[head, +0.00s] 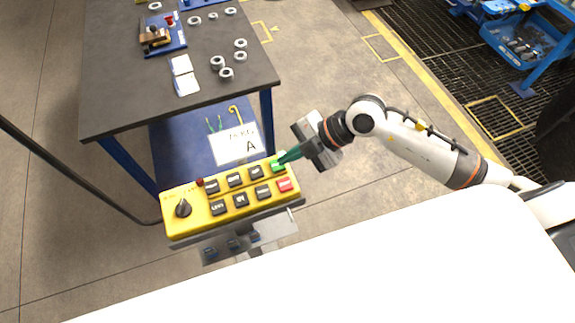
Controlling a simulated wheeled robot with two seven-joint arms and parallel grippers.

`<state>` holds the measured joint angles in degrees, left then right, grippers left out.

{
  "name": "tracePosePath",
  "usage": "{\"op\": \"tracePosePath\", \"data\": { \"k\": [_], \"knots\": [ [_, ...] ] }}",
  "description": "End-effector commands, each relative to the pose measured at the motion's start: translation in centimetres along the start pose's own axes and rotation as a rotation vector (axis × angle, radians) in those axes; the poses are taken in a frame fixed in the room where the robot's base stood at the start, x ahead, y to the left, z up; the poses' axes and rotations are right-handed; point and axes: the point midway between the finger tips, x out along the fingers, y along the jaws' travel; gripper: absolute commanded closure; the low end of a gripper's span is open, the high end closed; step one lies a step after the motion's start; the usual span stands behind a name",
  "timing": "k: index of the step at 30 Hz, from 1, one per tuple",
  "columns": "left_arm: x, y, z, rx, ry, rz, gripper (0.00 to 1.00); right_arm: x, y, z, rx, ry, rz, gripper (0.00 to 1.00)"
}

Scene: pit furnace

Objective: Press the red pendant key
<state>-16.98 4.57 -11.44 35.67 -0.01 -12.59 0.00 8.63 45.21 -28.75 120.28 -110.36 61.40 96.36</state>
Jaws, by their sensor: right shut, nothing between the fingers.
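The yellow pendant (199,220) is in the head view, left of centre, with several black keys, a black rotary knob (183,208) and a small red button (200,182). The red key (286,185) is at its lower right corner. The green key (277,165) is just above the red one. My right gripper (283,160) is shut and empty. Its green fingertips are at the green key, above the red key; I cannot tell whether they touch it. My left gripper is not in view.
A dark table (120,95) with several metal nuts, a blue fixture (163,40) and white cards stands behind the pendant. A white sign marked A (235,146) stands just behind it. A blue bin (520,40) is at the upper right. A white surface (330,270) fills the front.

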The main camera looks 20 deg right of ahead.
Motion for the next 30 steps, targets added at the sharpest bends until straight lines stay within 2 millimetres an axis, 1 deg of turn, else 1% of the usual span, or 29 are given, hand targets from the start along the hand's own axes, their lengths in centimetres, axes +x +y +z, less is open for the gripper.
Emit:
{"op": "tracePosePath", "data": {
  "k": [1,3,12,17,23,30],
  "knots": [
    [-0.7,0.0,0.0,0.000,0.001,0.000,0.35,-0.3,0.0,0.4,0.019,-0.004,0.002,1.00],
    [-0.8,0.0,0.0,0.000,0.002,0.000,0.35,-0.2,0.2,0.5,0.035,-0.006,0.002,1.00],
    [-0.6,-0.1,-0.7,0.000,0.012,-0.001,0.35,-0.1,0.3,0.4,0.039,-0.006,0.002,1.00],
    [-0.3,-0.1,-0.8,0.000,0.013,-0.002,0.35,0.1,0.5,0.2,0.039,-0.006,0.003,1.00],
    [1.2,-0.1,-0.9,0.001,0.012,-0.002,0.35,1.2,1.3,-0.5,0.038,-0.006,0.003,1.00],
    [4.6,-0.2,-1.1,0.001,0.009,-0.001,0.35,3.6,3.1,-2.2,0.038,-0.006,0.003,1.00]
  ]
}}
